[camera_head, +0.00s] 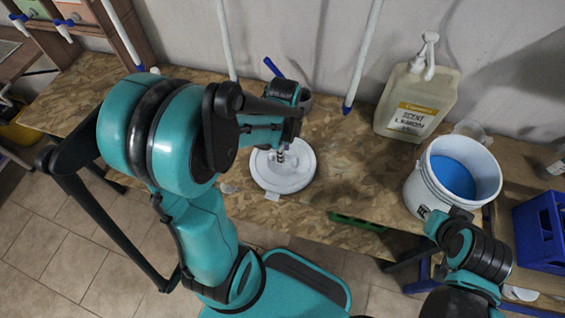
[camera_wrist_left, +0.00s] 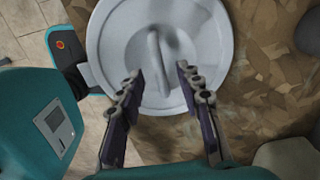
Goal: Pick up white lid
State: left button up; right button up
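The white lid (camera_head: 296,180) lies flat on the wood-chip-board bench top, near its front edge. It is round with a raised bar handle (camera_wrist_left: 158,60) across its middle. My left gripper (camera_head: 281,156) is above the lid, pointing down at it. In the left wrist view its two fingers (camera_wrist_left: 160,74) are apart with nothing between their pads, and the handle shows between and just beyond the tips. I cannot tell whether the tips touch the lid. My right arm shows at the lower right of the head view; its fingers are not visible.
A white bucket (camera_head: 418,190) with blue contents stands on the right of the bench. A pump jug (camera_head: 414,100) labelled "SCENT" stands behind it. A blue crate (camera_head: 541,232) is at the far right. Pipes run up the wall at the back. Bench between lid and bucket is clear.

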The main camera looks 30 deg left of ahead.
pick_arm(q)
notch_tip(320, 180, down, 3)
jog(key=shift+f+b, duration=0.1)
jog(key=shift+b, duration=0.45)
jog(key=shift+c, duration=0.4)
grip_shut()
